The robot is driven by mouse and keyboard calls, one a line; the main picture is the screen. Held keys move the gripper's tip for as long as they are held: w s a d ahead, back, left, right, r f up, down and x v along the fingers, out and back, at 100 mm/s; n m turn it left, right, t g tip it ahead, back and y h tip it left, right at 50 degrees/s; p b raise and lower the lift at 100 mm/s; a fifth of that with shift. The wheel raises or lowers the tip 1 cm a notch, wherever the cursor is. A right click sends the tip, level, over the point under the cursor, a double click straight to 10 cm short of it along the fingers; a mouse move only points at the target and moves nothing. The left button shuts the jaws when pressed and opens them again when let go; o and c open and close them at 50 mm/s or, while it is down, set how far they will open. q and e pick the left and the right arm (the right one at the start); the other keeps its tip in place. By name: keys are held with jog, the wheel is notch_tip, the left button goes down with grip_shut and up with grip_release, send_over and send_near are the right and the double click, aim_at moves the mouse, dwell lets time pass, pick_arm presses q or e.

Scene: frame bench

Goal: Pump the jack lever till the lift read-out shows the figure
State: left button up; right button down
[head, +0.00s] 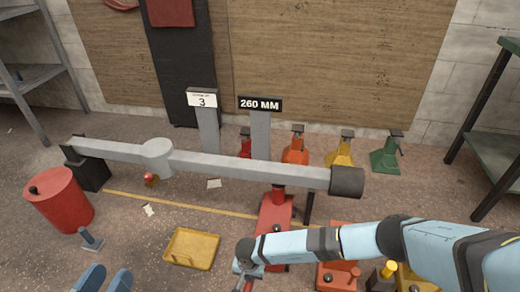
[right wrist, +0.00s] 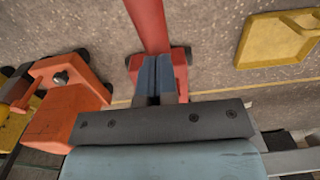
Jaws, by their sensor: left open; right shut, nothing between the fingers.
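A red jack (head: 275,222) stands on the floor under the grey beam's right part. Its red lever (right wrist: 148,25) shows in the right wrist view. My right gripper (head: 243,284) is shut and empty near the jack; in the right wrist view its blue fingers (right wrist: 156,80) are together, overlapping the lever's lower end. I cannot tell whether they touch it. My left gripper (head: 105,280) is open at the bottom left, away from the jack. A black sign (head: 260,104) reads 260 MM. A white sign (head: 202,101) reads 3 under a small unreadable line.
The long grey beam (head: 240,166) runs from a black block (head: 88,172) to a dark cylinder (head: 347,182). A red drum (head: 60,198) and yellow tray (head: 191,248) lie left. Orange equipment (head: 338,275) stands close right. Coloured stands (head: 340,150) line the back.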

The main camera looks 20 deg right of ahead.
notch_tip(320, 180, down, 6)
jog(key=shift+r, duration=0.15)
jog(key=shift+d+r, duration=0.2)
jog(key=shift+r, duration=0.05)
notch_tip(320, 180, up, 10)
jog(key=p, duration=0.8)
jog(key=shift+a+f, duration=0.15)
jog(key=shift+f, duration=0.05)
pick_arm(q)
jog(key=r, duration=0.1)
jog(key=n, duration=0.1)
jog(key=r, duration=0.1)
jog(key=shift+s+d+r+n, duration=0.25)
jog(key=shift+s+r+n, duration=0.05)
jog(key=shift+s, duration=0.1)
jog(key=shift+f, duration=0.15)
pick_arm(e)
jog(key=shift+f, duration=0.15)
